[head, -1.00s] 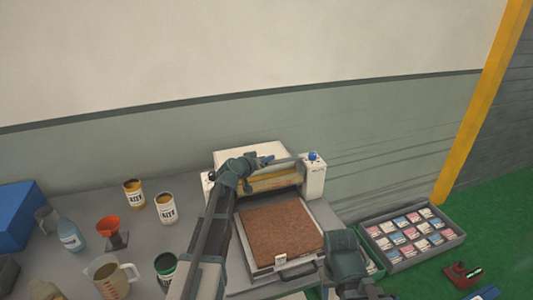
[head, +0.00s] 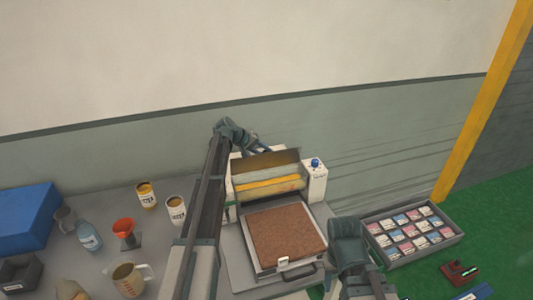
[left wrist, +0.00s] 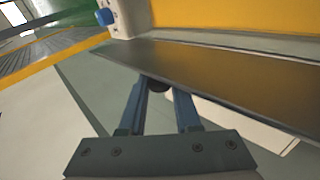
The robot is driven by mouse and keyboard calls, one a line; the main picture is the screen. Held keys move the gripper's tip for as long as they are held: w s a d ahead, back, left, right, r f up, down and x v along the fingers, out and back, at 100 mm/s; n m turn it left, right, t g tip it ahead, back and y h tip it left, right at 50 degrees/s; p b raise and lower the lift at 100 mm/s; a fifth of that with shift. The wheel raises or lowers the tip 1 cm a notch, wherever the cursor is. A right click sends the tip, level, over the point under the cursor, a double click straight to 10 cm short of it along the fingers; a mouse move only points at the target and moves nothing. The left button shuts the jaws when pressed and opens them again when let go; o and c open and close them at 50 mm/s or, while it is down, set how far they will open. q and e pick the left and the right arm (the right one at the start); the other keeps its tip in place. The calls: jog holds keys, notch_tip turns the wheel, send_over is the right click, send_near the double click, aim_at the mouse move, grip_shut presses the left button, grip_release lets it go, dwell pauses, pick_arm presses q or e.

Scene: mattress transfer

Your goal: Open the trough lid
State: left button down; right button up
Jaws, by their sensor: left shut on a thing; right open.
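The trough lid (head: 268,160) is a long dark panel at the back of the machine, tilted up. It shows yellow trough parts (head: 272,185) below it. In the left wrist view the lid (left wrist: 230,80) crosses the picture, with a dark round knob (left wrist: 157,85) at its edge. My left gripper (head: 258,146) is at the lid's upper edge; its fingers (left wrist: 160,95) are shut on the knob. My right gripper (head: 350,262) is beside the front right of the machine, apart from the lid; its fingertips are hard to make out.
The machine's brown bed (head: 285,233) lies in front of the trough. A white end block (head: 315,182) with a blue knob stands at its right. A grey tray of small packs (head: 452,243) is at the right.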

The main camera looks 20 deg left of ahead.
pick_arm(q)
jog(key=shift+w+a+f+n+g+h, duration=0.2)
jog(key=shift+w+a+n+g+h, duration=0.25)
jog(key=shift+w+g, duration=0.2)
jog(key=c, duration=0.6)
grip_release()
jog(key=shift+c, duration=0.2)
jog(key=p+v, duration=0.9)
jog(key=v, duration=0.4)
jog(key=shift+a+r+p, duration=0.3)
jog(key=shift+p, duration=0.05)
